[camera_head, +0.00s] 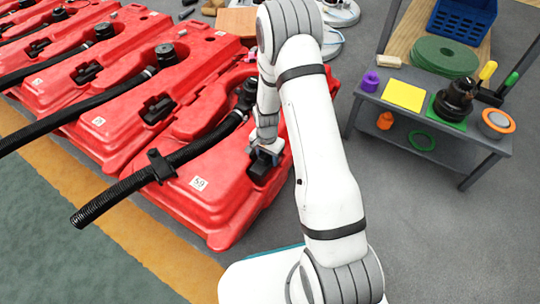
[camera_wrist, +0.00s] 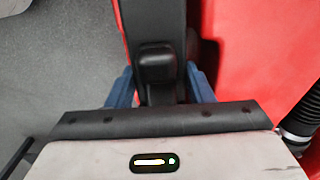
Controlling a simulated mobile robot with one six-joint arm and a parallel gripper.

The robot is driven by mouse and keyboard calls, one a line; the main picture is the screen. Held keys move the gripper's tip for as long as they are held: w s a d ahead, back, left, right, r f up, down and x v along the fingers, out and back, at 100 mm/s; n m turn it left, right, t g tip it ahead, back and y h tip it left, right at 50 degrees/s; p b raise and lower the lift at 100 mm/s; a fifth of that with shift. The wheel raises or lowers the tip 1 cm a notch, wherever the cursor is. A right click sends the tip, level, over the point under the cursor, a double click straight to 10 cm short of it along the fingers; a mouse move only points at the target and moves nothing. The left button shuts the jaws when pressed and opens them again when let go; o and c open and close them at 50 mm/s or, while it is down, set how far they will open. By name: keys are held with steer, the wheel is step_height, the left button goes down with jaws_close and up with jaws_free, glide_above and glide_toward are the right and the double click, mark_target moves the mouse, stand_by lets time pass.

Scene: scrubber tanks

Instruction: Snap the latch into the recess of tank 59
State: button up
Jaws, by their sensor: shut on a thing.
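Tank 59 (camera_head: 232,218) is the nearest red tank, with a white label reading 59 (camera_head: 198,184). The black latch (camera_head: 259,170) is at the tank's right part, under my gripper (camera_head: 264,154). In the wrist view the latch (camera_wrist: 157,66) is a long dark piece with a raised block, running up the picture. The blue fingers of my gripper (camera_wrist: 160,88) stand on its two sides and are shut on it. Red tank surface shows beside it. The recess and the latch's lower end are hidden, so I cannot tell how it is seated.
A black ribbed hose (camera_head: 120,192) with a clip crosses tank 59 to the left. More red tanks (camera_head: 115,112) with hoses stand in a row behind. A grey table (camera_head: 440,148) at right holds a yellow sheet (camera_head: 404,95) and other items. Grey floor lies between.

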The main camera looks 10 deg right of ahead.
steer(key=shift+f, duration=0.35)
stand_by(0.3)
steer(key=shift+f+b, duration=0.25)
steer(key=shift+b, duration=0.05)
steer(key=shift+f, duration=0.1)
stand_by(0.4)
steer(key=shift+f, duration=0.3)
steer(key=shift+f+b, duration=0.4)
steer(key=shift+b, duration=0.1)
stand_by(0.7)
steer(key=o, duration=1.2)
steer(key=shift+c, duration=0.2)
steer(key=shift+o, duration=0.5)
